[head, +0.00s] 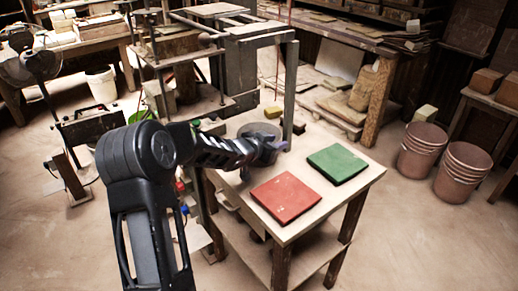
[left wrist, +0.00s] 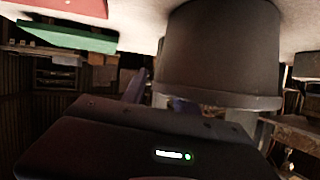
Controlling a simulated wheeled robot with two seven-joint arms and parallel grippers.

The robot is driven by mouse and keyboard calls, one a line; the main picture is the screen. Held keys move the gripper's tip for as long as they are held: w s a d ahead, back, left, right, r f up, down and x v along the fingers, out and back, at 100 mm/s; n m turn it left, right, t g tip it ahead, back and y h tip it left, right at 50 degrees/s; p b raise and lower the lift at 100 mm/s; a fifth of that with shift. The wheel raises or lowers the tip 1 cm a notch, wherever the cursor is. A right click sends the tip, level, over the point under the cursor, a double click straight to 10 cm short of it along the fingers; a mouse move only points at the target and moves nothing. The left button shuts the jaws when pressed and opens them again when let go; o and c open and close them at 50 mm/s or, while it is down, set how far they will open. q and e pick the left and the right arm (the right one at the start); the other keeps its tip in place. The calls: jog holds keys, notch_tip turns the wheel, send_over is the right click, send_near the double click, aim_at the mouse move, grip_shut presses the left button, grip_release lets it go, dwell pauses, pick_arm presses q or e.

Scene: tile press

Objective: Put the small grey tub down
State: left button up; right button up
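The small grey tub (head: 260,130) is upright at the back of the near table, beside the press. In the left wrist view, which looks upside down, the tub (left wrist: 220,45) is large, its rim low in the picture and its base against the pale tabletop. My left gripper (head: 274,149) is at the tub's near right rim. In the left wrist view its fingers (left wrist: 160,96) stand apart, one outside the tub wall and one at the rim. The inner fingertip is hidden by the tub. My right gripper is not in view.
A red tile (head: 286,198) and a green tile (head: 337,163) lie on the near table (head: 310,222), right of my gripper. The press frame (head: 240,70) rises close behind the tub. Reddish buckets (head: 422,150) stand on the floor at the right.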

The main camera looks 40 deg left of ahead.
pick_arm(q)
grip_shut()
dwell(0.3)
dwell(1.1)
